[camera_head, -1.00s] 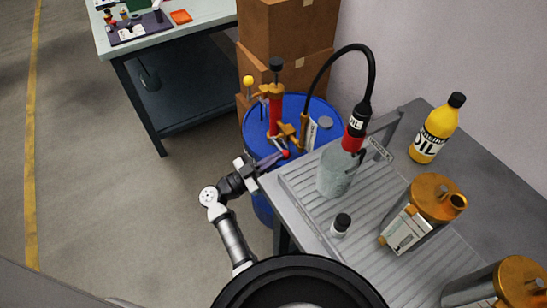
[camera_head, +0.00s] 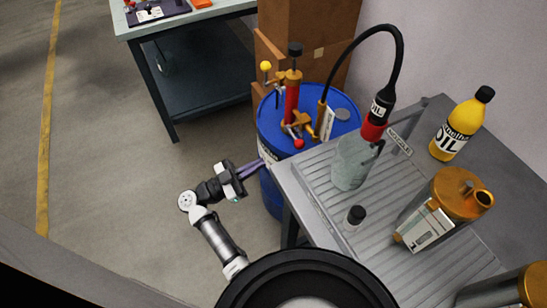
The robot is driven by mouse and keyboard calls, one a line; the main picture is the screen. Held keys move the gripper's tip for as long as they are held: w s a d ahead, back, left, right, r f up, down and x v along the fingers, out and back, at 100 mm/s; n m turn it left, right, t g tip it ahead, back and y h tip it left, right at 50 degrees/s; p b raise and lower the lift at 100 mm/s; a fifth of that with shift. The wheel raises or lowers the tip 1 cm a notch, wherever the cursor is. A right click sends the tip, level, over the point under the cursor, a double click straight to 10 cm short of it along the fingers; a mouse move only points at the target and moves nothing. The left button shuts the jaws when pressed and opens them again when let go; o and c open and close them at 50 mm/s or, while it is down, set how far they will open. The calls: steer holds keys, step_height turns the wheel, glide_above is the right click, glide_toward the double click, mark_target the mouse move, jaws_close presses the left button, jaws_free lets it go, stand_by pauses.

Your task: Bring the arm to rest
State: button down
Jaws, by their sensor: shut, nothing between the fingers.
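My gripper (camera_head: 250,167) is shut and empty. It is at the end of my arm, to the left of the blue drum and the bench, with its fingers pointing right toward the drum. I cannot tell whether the fingertips touch the drum. My arm is bent, with its elbow to the left of the gripper and its lower links running down to the bottom of the view.
A blue drum (camera_head: 272,118) with a red hand pump (camera_head: 291,97) stands beside the grey bench (camera_head: 310,200). The bench holds a glass bottle (camera_head: 350,163) with a black hose, a yellow oil bottle (camera_head: 462,125) and metal cans (camera_head: 440,210). Open floor (camera_head: 110,180) lies left.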

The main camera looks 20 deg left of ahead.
steer(key=shift+b+v, duration=0.3)
steer(key=shift+v, duration=1.45)
